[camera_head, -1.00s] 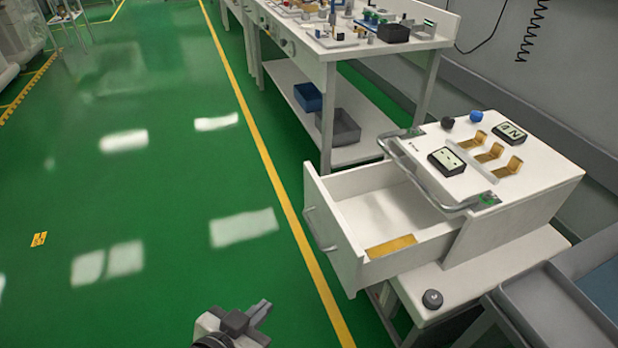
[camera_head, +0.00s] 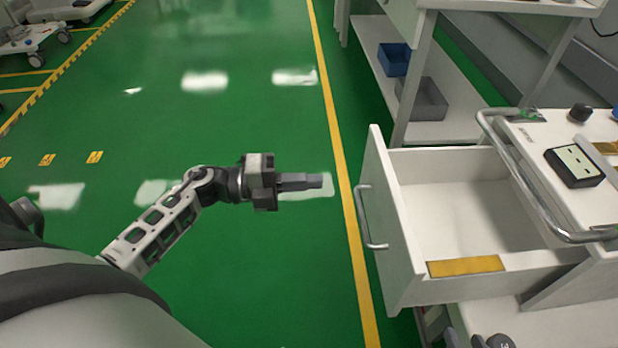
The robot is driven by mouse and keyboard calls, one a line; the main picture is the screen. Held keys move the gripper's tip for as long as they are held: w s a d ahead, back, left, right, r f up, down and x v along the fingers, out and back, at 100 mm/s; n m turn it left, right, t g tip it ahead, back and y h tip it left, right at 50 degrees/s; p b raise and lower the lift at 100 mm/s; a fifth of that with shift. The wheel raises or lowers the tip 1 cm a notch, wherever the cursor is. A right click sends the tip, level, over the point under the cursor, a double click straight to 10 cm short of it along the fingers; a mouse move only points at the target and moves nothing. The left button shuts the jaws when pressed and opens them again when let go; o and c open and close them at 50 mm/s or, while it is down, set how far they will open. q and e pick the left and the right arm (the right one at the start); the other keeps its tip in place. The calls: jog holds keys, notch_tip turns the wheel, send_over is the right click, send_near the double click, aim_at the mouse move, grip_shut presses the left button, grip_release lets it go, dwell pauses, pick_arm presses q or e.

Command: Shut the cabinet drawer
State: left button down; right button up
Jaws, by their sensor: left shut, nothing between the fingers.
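The white cabinet drawer (camera_head: 400,262) stands pulled out towards the left from the white cabinet (camera_head: 585,192). Its grey bar handle (camera_head: 368,225) is on the front panel facing my arm. Inside, the drawer is empty apart from a yellow-brown patch (camera_head: 466,266) near its near side. My left gripper (camera_head: 318,181) is shut and empty. It points right at the drawer front, a short gap away from the handle and not touching it. My right gripper is not in view.
A curved metal rail (camera_head: 520,180) runs along the cabinet top's edge. A white workbench (camera_head: 455,118) behind holds a blue bin (camera_head: 394,59) and a grey bin (camera_head: 424,98) on its lower shelf. The green floor (camera_head: 250,120) left of the drawer is clear.

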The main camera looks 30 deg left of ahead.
aim_at(381, 178)
pick_arm(q)
jog(key=x, duration=1)
jog(key=shift+w+d, duration=0.25)
